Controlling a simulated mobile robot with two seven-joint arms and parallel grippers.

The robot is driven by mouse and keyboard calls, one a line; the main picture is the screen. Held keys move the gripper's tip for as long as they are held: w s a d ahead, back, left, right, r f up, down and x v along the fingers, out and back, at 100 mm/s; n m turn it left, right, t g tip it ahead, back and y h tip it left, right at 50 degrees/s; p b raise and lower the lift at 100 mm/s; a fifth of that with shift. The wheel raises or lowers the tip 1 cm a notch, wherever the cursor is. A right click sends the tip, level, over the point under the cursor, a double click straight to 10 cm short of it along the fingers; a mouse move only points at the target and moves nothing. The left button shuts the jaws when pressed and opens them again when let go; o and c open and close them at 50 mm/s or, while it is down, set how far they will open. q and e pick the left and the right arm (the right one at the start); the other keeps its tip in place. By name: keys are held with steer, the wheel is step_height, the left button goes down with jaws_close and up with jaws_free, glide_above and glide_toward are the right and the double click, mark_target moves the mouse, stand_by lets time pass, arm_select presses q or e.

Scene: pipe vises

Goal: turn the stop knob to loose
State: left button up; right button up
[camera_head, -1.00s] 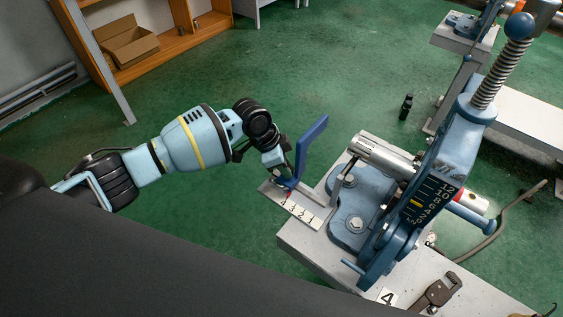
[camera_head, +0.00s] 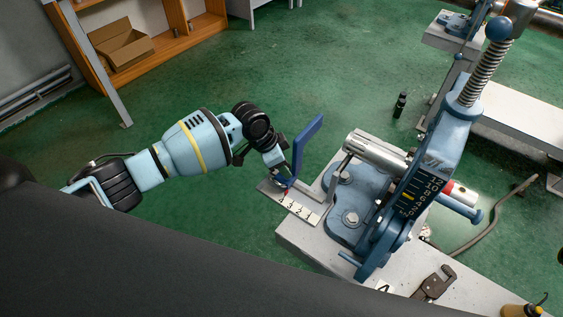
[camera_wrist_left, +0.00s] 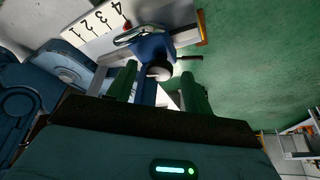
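The blue stop (camera_head: 308,146) stands as an upright plate on the end of a numbered scale bar (camera_head: 299,209) beside the pipe vise (camera_head: 352,203). A pipe (camera_head: 377,152) lies in the vise. My left gripper (camera_head: 281,172) is at the stop, close behind its plate. In the left wrist view the stop's blue body (camera_wrist_left: 150,47) and a pale round end, seemingly its knob (camera_wrist_left: 158,73), show ahead of the open fingers (camera_wrist_left: 158,88). The knob lies in line with the gap; contact cannot be told. The knob is hidden in the head view. My right gripper is out of view.
The vise's tall screw post (camera_head: 470,95) rises at right. A wrench-like tool (camera_head: 433,285) lies on the bench's front part. A small black bottle (camera_head: 400,104) stands on the green floor. A shelf with a cardboard box (camera_head: 121,46) is at upper left. Floor behind my arm is clear.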

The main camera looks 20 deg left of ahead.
arm_select(q)
steer(key=shift+f, duration=0.1)
steer(key=v, duration=0.8)
steer(key=shift+p, duration=0.35)
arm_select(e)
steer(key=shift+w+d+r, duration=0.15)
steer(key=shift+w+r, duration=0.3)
